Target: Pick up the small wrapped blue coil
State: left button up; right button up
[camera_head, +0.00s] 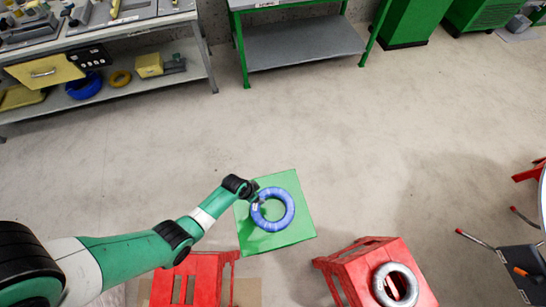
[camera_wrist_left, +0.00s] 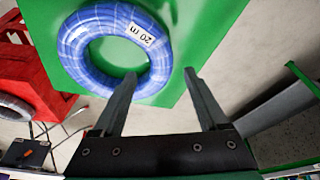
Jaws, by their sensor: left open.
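The wrapped blue coil (camera_head: 289,207) lies flat on a green box (camera_head: 304,229). In the left wrist view the coil (camera_wrist_left: 76,47) is a blue ring with light wrapping lines and a white "20 m" label, on the green top (camera_wrist_left: 210,25). My left gripper (camera_head: 257,197) is over the upper-left part of the coil. In the left wrist view its two fingers (camera_wrist_left: 161,76) are spread apart, and the near edge of the ring shows between and beyond the tips. I cannot tell whether they touch it. My right gripper is not in view.
A red stand (camera_head: 355,262) with a grey coil (camera_head: 381,285) is at lower right. Another red stand (camera_head: 213,265) is below my left arm. A shelf bench (camera_head: 195,75) stands upper left, a green-framed table (camera_head: 300,50) at the back. The floor between is clear.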

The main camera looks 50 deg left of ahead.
aim_at(263, 194)
pick_arm(q)
jog(key=shift+x, duration=1.05)
jog(key=b+x, duration=0.4)
jog(key=x, duration=0.1)
jog(key=shift+w+b, duration=0.25)
jog(key=shift+b, duration=0.05)
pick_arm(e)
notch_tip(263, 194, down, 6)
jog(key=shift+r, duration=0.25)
pick_arm(q)
grip_shut()
jog(key=shift+r, duration=0.1)
